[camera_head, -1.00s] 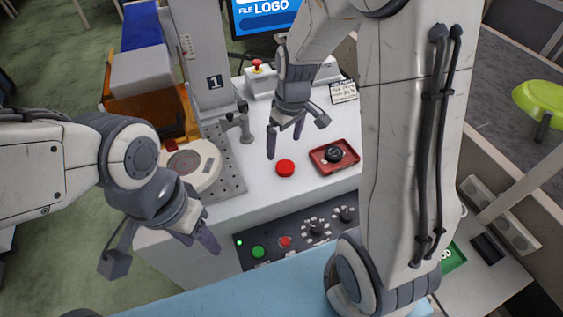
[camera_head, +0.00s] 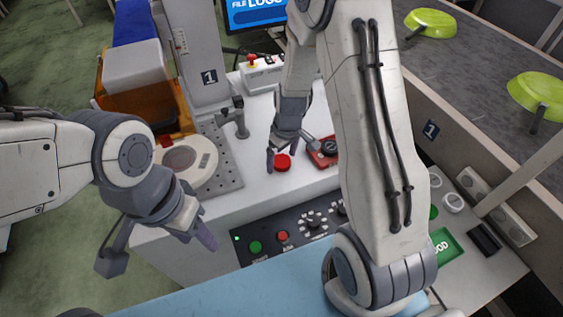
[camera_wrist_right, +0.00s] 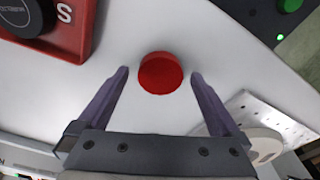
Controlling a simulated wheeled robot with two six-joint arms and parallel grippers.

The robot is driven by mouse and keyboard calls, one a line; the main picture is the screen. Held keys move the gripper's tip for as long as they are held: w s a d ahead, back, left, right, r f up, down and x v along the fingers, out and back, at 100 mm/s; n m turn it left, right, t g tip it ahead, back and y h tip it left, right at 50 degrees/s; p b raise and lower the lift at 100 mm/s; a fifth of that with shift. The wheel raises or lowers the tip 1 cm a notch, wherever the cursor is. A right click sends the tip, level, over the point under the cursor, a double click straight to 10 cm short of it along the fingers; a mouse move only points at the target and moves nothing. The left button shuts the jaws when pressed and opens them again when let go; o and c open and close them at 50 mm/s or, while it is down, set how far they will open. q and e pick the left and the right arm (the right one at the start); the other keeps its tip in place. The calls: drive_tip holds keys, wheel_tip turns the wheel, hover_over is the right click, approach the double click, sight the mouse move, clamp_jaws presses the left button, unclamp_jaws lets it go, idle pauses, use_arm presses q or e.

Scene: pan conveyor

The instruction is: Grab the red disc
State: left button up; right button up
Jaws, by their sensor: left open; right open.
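The red disc (camera_head: 283,162) lies on the white table top in the head view. In the right wrist view the red disc (camera_wrist_right: 161,73) sits between the open fingertips, with a gap on each side. My right gripper (camera_head: 286,160) is open and points down at the disc from above; in the right wrist view its fingers (camera_wrist_right: 160,76) flank the disc. Whether the fingertips have reached the table is hard to tell. My left gripper (camera_head: 160,245) is open and empty, in front of the table's left side, away from the disc.
A red tray (camera_head: 318,158) with a black round part stands right of the disc, partly behind my right arm. A control panel (camera_head: 290,234) with buttons and knobs fronts the table. A round white device (camera_head: 200,172) and perforated plate stand left. Green pans (camera_head: 430,24) lie on the conveyor.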

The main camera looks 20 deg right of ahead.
drive_tip(key=shift+c, duration=0.3)
drive_tip(key=c, duration=1.4)
drive_tip(key=shift+r, duration=0.1)
drive_tip(key=shift+c, duration=0.2)
